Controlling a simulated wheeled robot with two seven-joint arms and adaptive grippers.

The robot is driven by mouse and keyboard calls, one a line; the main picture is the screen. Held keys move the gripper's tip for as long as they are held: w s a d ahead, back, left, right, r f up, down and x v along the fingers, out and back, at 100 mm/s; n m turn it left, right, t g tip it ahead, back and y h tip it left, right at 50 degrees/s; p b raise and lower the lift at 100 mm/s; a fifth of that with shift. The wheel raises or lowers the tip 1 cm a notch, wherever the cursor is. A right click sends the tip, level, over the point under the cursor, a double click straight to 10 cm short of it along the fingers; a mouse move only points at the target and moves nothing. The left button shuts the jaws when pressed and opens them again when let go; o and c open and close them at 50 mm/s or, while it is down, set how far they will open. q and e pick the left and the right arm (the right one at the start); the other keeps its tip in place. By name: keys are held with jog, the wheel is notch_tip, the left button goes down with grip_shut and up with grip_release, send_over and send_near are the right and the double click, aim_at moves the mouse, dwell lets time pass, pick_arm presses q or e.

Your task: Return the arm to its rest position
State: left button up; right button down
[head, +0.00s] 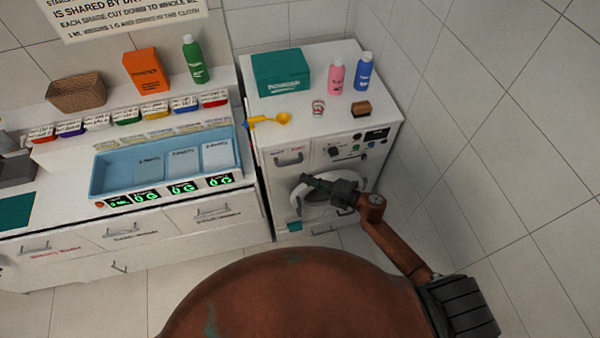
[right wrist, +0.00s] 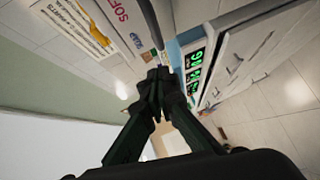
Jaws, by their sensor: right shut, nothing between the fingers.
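My right gripper (head: 308,182) is in front of the white washing machine (head: 385,133), over its round door (head: 318,211) in the head view. Its fingers are together with nothing between them; the closed fingers also show in the right wrist view (right wrist: 158,76). My right arm reaches out from the lower right, bent at the elbow, near the tiled wall. I cannot tell whether the gripper touches the machine. Part of the round door is hidden behind the gripper. My left gripper is not in view.
On the machine stand a teal powder box (head: 281,74), a pink bottle (head: 335,77), a blue bottle (head: 363,71), a brown block (head: 361,108) and a yellow scoop (head: 283,118). A counter with a blue tray (head: 118,189) is left. Tiled wall (head: 480,120) closes the right.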

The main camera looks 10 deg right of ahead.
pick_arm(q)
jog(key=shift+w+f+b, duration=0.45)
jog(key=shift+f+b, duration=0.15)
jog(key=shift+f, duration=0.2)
pick_arm(e)
jog(key=f+v, duration=0.1)
jog(key=v, duration=0.5)
jog(key=shift+d+r, duration=0.35)
